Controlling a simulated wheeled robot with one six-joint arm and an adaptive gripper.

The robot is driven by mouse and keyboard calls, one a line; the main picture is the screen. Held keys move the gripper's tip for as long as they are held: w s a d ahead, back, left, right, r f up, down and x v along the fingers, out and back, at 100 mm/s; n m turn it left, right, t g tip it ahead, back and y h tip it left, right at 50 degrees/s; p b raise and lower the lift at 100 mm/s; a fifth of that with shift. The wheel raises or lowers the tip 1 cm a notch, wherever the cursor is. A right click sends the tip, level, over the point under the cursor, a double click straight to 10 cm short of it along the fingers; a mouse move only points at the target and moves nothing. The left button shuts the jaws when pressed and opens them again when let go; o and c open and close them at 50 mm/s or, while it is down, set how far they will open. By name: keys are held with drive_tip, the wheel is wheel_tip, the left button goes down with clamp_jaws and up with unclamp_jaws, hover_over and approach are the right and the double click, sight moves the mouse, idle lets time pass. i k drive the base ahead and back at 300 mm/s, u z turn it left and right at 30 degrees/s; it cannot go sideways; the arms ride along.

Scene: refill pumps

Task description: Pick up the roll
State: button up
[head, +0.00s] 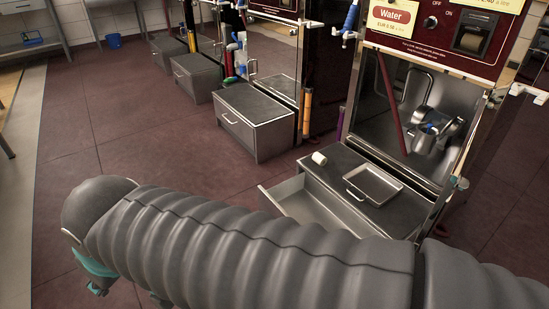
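A small white roll (319,158) lies on its side on the dark top of the nearest low cabinet (340,160), near its back left corner and left of a metal tray (373,184). Nothing touches the roll from above. My arm in its grey ribbed sleeve crosses the bottom of the head view, its far bend at the lower left.
The cabinet's drawer (312,205) stands open and looks empty; my arm hides its front part. A dark red dispenser (432,50) with a "Water" sign stands behind. More low cabinets (255,119) line the left. The floor (120,135) at left is clear.

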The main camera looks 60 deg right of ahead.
sight(319, 159)
drive_tip(key=u, duration=0.1)
drive_tip(key=k, duration=0.45)
drive_tip(key=z, duration=1.3)
drive_tip(key=i, duration=0.5)
drive_tip(key=u, duration=0.05)
